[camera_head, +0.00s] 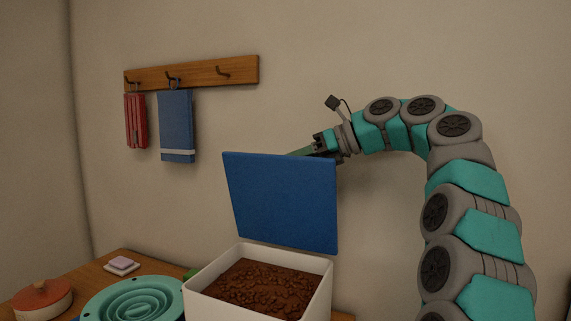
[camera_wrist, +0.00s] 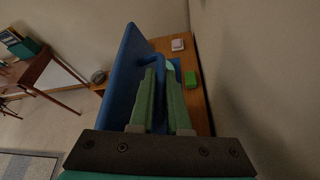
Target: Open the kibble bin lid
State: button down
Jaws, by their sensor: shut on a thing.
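The kibble bin (camera_head: 205,292) is a white box on the wooden top, filled with brown kibble (camera_head: 262,287). Its blue lid (camera_head: 283,203) stands raised, near upright, at the back of the bin, leaving the bin mouth uncovered. My gripper (camera_wrist: 160,78) reaches behind the lid's upper edge; in the head view its fingertips are hidden by the lid. In the wrist view its two green fingers are closed around a blue part of the lid, apparently its handle, beside the lid panel (camera_wrist: 122,85).
A teal ringed bowl (camera_head: 132,299), a lidded pot (camera_head: 42,298) and a pink block (camera_head: 122,264) stand left of the bin. A green block (camera_wrist: 192,79) lies behind it. A hook rail (camera_head: 190,73) with red and blue cloths hangs on the wall.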

jog(key=shift+w+f, duration=0.15)
dwell(0.3)
jog(key=c, duration=1.2)
grip_release()
jog(key=shift+o, duration=0.2)
jog(key=shift+d, duration=0.1)
jog(key=s+d+r, duration=0.1)
jog(key=s+d, duration=0.2)
jog(key=d, duration=1.1)
jog(key=shift+d, duration=0.15)
jog(key=shift+r, duration=0.1)
